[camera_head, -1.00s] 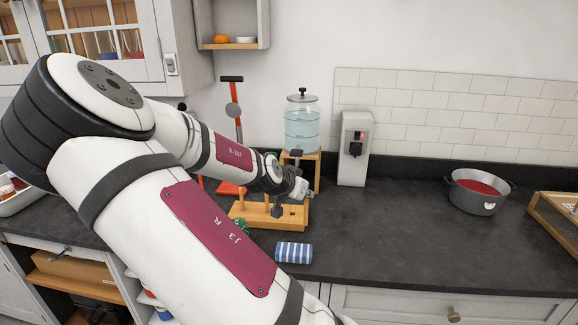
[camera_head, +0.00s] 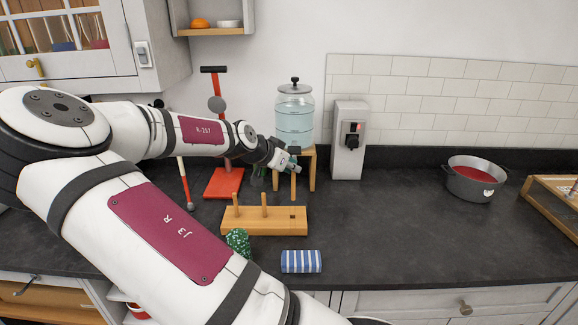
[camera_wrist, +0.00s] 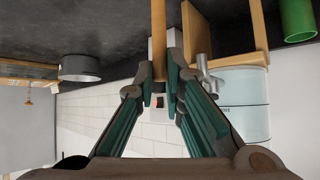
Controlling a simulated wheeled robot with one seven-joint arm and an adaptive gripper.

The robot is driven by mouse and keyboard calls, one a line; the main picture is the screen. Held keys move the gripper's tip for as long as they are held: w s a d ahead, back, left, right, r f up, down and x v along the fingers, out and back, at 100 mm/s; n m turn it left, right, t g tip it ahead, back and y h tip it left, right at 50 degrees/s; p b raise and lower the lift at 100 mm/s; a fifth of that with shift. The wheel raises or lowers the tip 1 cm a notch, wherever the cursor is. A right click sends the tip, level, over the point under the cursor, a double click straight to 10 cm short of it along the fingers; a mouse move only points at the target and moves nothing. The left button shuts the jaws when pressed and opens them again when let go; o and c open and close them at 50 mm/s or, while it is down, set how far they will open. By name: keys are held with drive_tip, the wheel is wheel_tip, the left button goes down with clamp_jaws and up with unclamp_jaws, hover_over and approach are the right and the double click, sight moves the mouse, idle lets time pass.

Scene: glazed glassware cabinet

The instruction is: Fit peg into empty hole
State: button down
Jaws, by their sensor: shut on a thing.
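The light wooden rack (camera_head: 250,226) lies on the dark counter. Two upright pegs, the left one (camera_head: 235,204) and the middle one (camera_head: 264,204), stand in it. My gripper (camera_head: 291,166) is above and behind the rack's right end, shut on a wooden peg (camera_head: 293,188). The held peg hangs about upright over the right end; I cannot tell whether its lower tip touches the rack. Dark marks show on the rack there, but the hole is not clear. In the wrist view the peg (camera_wrist: 159,40) runs between the fingertips of my gripper (camera_wrist: 172,70).
A water dispenser (camera_head: 294,115) on a wooden stand (camera_head: 310,170) is close behind my gripper. A striped cloth roll (camera_head: 301,261) and a green patterned object (camera_head: 238,242) lie in front of the rack. A grey pot (camera_head: 474,182) stands right; the counter between is clear.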

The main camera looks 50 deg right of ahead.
sight(292, 194)
drive_tip(key=shift+f+b, duration=0.6)
drive_tip(key=shift+f, duration=2.25)
drive_tip(key=shift+f+b, duration=0.45)
drive_tip(key=shift+f, duration=1.4)
drive_tip(key=c, duration=1.6)
unclamp_jaws()
drive_tip(key=shift+a, duration=0.1)
drive_tip(key=v, duration=1.2)
drive_tip(key=shift+a, duration=0.1)
